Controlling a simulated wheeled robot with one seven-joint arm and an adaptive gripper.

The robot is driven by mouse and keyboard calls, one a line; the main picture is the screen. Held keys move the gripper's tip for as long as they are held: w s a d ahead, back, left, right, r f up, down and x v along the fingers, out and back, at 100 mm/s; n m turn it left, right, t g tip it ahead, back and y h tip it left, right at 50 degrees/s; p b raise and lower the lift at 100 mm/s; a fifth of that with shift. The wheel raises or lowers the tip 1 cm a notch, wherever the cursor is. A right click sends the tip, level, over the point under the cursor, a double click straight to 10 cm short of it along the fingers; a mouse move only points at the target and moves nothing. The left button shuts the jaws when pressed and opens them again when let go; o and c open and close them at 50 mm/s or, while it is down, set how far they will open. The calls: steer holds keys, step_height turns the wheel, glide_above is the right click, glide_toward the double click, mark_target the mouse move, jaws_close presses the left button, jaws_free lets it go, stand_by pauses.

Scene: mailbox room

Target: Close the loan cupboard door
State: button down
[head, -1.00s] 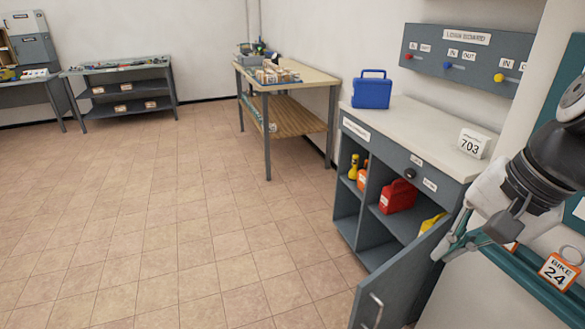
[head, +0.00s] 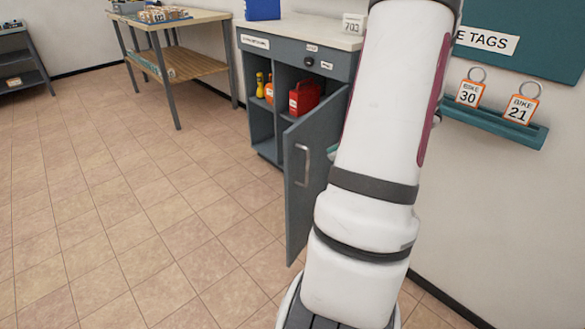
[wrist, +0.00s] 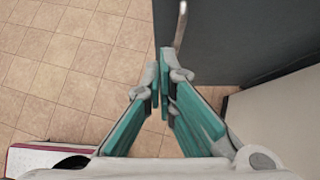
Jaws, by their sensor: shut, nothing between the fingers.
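The loan cupboard (head: 270,67) stands against the wall in the head view, with a pale top. Its grey door (head: 307,190) stands wide open toward me, with a metal bar handle (head: 302,165) on its face. In the wrist view the door (wrist: 225,45) is a dark panel at upper right, and its handle (wrist: 181,22) shows at the top edge. My gripper (wrist: 160,82) is shut and empty, close by the door panel; whether it touches cannot be told. In the head view my arm hides most of the gripper and part of the door.
A workbench (head: 175,65) stands at the back left. A teal tag rail (head: 495,127) is on the right wall. The tiled floor (head: 130,220) left of the door is clear.

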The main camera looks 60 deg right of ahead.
steer(key=b, duration=0.3)
glide_toward(290, 166)
step_height(290, 166, down, 4)
steer(key=s, duration=0.1)
steer(key=shift+w+r+b, duration=0.15)
steer(key=shift+w+b, duration=0.65)
steer(key=shift+w, duration=1.35)
